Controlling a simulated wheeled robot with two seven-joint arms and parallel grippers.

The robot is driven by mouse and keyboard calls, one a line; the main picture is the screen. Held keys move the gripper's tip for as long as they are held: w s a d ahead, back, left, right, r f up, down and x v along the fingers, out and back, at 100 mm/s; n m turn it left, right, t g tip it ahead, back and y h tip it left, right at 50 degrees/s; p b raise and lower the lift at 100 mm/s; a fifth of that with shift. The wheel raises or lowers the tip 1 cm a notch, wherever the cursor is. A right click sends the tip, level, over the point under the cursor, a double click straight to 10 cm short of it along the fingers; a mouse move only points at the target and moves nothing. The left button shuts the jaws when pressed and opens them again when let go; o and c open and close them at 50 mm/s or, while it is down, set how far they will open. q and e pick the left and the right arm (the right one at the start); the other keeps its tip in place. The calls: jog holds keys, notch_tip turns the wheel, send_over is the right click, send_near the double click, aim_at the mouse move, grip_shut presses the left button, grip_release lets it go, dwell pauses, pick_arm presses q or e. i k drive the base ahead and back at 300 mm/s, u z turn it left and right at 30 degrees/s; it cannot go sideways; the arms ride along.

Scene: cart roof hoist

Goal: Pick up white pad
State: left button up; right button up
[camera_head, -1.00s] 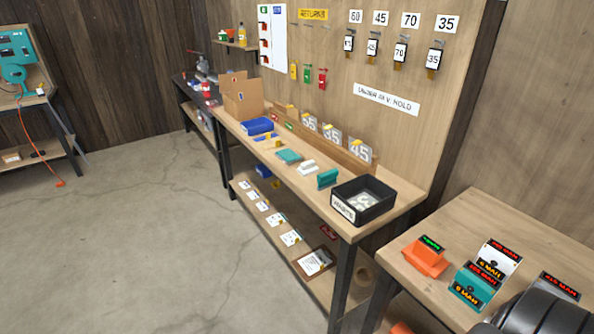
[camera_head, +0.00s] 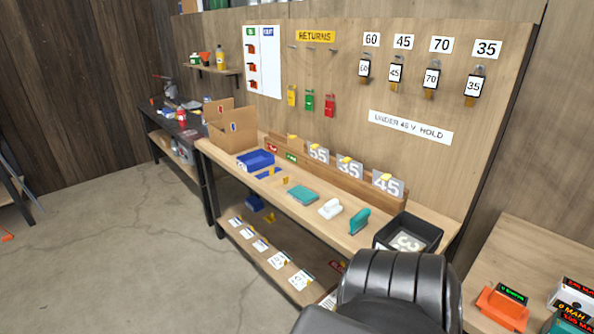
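The white pad (camera_head: 330,208) is a small white block with a raised, handle-like top. It rests on the wooden workbench (camera_head: 228,161), between a flat teal pad (camera_head: 303,195) and an upright teal block (camera_head: 360,221). Nothing touches it from above. A dark, rounded link of my own arm (camera_head: 392,290) fills the bottom centre and hides part of the bench's front right end. Neither gripper's fingers show in the picture.
A black bin (camera_head: 432,231) stands right of the teal block. Numbered plates (camera_head: 388,184) stand along the bench's back. Blue trays (camera_head: 256,161) and a cardboard box (camera_head: 232,130) are farther left. Orange and teal items (camera_head: 503,305) sit on the right table. Open floor lies left.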

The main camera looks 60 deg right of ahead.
aim_at(332, 209)
jog(key=z, duration=0.15)
jog(key=i, duration=0.8)
jog(key=z, duration=1.15)
jog(key=i, duration=0.65)
jog(key=z, duration=0.55)
